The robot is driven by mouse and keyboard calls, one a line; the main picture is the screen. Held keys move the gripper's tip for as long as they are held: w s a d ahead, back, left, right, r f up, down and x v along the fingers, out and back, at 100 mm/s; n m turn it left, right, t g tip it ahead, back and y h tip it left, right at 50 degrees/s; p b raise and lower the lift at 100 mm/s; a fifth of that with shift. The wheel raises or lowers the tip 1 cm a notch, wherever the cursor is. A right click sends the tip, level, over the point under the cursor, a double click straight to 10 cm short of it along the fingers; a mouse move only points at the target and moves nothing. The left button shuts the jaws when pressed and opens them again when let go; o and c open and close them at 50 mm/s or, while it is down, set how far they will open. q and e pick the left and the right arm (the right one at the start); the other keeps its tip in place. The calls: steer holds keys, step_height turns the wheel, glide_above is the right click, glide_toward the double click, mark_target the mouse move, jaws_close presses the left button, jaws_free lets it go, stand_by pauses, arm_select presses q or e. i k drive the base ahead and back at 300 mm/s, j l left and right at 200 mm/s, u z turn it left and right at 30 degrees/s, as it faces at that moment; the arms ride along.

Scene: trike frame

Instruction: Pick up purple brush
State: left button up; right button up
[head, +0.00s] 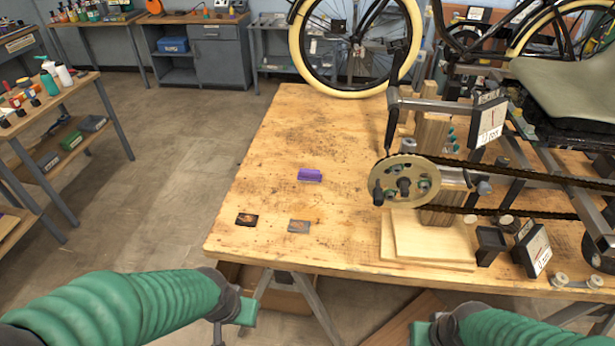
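The purple brush (310,175) lies on the wooden workbench (275,150), left of the trike's chainring. It is a small block with a purple top and a paler lower edge. My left gripper (235,322) is at the bottom of the head view, in front of the bench's near edge and well apart from the brush. My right gripper (420,335) is at the bottom edge, also short of the bench and partly cut off. I cannot make out the finger gap of either gripper. Nothing shows held in them.
A dark card-like piece (246,220) and a grey one (299,226) lie nearer than the brush. The trike frame with chainring (403,182) and chain, on wooden blocks and boards (440,245), fills the bench's right side. Bare wood surrounds the brush.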

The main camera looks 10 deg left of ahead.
mark_target(306, 176)
steer(key=i+j+z, duration=0.25)
steer(key=z, duration=0.2)
steer(key=i+j+z, duration=0.45)
steer(key=j+z, duration=0.45)
steer(key=i, duration=0.05)
